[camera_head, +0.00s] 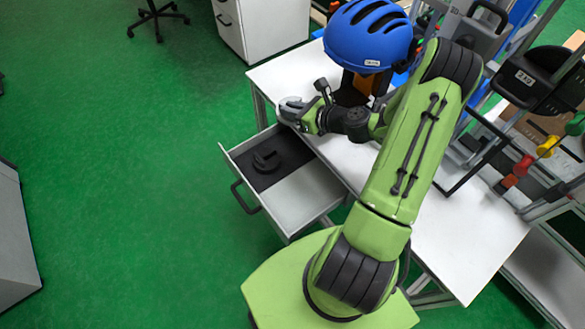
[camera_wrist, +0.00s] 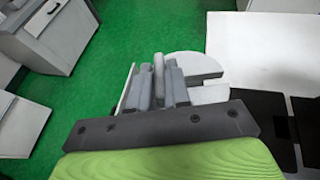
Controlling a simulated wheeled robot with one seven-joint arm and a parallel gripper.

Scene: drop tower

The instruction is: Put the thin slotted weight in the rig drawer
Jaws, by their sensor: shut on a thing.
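A pale grey disc with a slot, the slotted weight (camera_wrist: 190,61), shows between and beside the fingers of my gripper (camera_wrist: 160,82) in the wrist view. My gripper is shut on it; the fingers hide part of the disc. In the head view my gripper (camera_head: 292,110) is over the table's near left edge, just above the back of the drawer. The rig drawer (camera_head: 303,198) is pulled open below the table. A dark mat (camera_head: 287,147) lies in its back left part, with a dark slotted round shape (camera_head: 267,161) on or in it; I cannot tell which.
The white table (camera_head: 440,240) has free room at its front right. A blue helmet (camera_head: 368,35) stands on it just behind my gripper. A rig frame with coloured clamps (camera_head: 523,165) stands at the right. A grey cabinet (camera_head: 262,22) and green floor lie beyond.

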